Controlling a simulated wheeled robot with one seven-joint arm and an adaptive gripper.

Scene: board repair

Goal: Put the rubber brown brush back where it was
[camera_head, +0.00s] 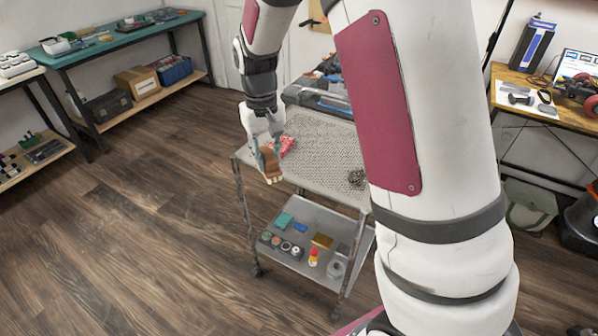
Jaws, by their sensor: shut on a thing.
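My gripper (267,144) hangs over the left front corner of the metal cart's perforated top (320,145), pointing down. It is shut on a brown brush (268,162), which hangs below the fingers with its pale lower edge downward. The brush is at the cart's near left edge; I cannot tell whether it touches the top. My arm hides the right part of the cart.
A red patterned cloth (287,146) lies just right of the brush. A dark wire tangle (356,178) lies on the top's right side. The lower shelf (290,255) holds small jars and a bottle. Floor at left is clear. A green-topped workbench (120,38) stands behind.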

